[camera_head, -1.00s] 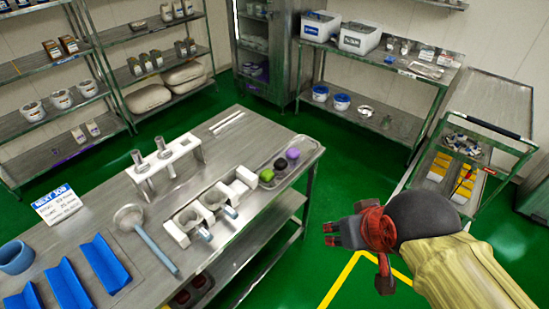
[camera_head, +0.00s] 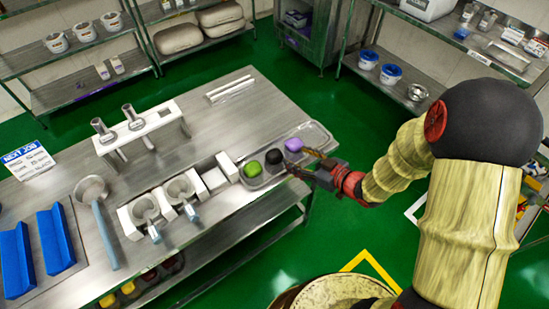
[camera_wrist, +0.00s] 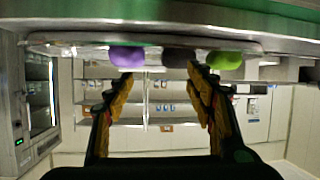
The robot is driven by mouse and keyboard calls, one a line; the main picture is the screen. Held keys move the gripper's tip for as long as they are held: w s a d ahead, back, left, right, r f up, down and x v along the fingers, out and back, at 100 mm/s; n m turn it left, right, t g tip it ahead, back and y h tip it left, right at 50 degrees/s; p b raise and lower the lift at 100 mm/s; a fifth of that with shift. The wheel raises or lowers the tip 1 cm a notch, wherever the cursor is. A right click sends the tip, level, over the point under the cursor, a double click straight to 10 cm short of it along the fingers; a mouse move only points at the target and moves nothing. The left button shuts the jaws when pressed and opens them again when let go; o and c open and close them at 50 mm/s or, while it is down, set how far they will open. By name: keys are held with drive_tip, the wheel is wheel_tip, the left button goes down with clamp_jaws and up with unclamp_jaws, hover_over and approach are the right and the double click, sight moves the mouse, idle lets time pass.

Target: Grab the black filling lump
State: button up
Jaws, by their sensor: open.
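The black filling lump (camera_head: 274,157) sits on a metal tray (camera_head: 322,134) at the right end of the steel table, between a green lump (camera_head: 252,168) and a purple lump (camera_head: 294,145). My gripper (camera_head: 303,166) is open and empty at the tray's near right edge, reaching toward the lumps. In the wrist view, which looks upside down, the black lump (camera_wrist: 175,57) shows between my two spread fingers, partly behind the right one. The purple lump (camera_wrist: 127,56) is left of it and the green lump (camera_wrist: 223,60) right. I see no contact with the black lump.
White block holders with metal cups (camera_head: 146,208) stand left of the tray. A white rack (camera_head: 145,130) with metal tubes is further back. A ladle (camera_head: 92,190) and blue troughs (camera_head: 55,238) lie at left.

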sight(279, 157)
drive_tip(key=shift+s+a+f+y, duration=0.3)
drive_tip(key=shift+s+a, duration=0.05)
drive_tip(key=shift+a, duration=0.1)
drive_tip(key=shift+s+a+f+y, duration=0.25)
drive_tip(key=shift+s+a+y, duration=0.1)
drive_tip(key=shift+a, duration=0.1)
drive_tip(key=shift+w+a+f, duration=0.15)
drive_tip(key=shift+a, duration=0.15)
drive_tip(key=b+x, duration=0.2)
drive_tip(key=x, duration=0.4)
drive_tip(key=shift+w+a+f, duration=0.1)
drive_tip(key=shift+w+a, duration=0.2)
drive_tip(key=shift+c, duration=0.4)
drive_tip(key=c, duration=0.7)
drive_tip(key=shift+c, duration=0.9)
